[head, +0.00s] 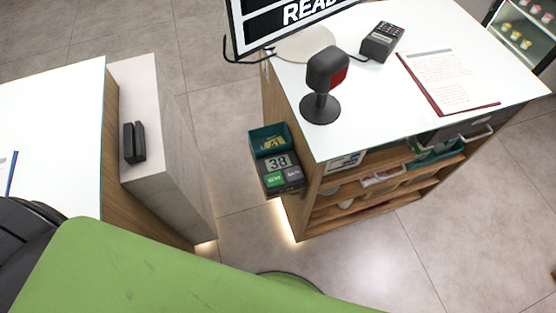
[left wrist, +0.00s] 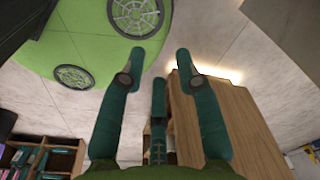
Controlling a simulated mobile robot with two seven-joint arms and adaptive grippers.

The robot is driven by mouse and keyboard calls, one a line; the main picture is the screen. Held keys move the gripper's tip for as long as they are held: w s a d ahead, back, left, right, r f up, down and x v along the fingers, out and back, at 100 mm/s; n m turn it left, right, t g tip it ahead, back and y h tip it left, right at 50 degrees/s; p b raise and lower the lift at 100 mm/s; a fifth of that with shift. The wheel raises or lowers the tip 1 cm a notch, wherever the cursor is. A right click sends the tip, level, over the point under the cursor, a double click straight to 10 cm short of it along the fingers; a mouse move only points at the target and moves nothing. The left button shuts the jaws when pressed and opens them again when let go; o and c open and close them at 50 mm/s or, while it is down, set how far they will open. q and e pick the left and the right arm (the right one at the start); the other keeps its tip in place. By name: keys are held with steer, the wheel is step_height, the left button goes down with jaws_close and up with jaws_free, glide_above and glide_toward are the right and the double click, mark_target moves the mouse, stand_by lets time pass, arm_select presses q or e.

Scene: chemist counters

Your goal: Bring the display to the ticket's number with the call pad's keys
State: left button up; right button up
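The call pad (head: 281,175) is a dark box on the left end of the white-topped counter, below its top. Its small display (head: 279,161) seems to read 38. Below the display are a green key (head: 274,180) and a grey key (head: 293,174); their labels are too small to read. My right gripper is in neither view.
The counter top (head: 390,105) carries a scanner on a stand (head: 323,85), a card terminal (head: 382,41), a clipboard (head: 447,80) and a screen (head: 290,22). A grey-topped cabinet (head: 150,90) stands left across an open floor gap (head: 225,125). Shelves (head: 380,190) face the front.

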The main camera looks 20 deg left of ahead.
arm_select(q)
jaws_close()
stand_by(1.1)
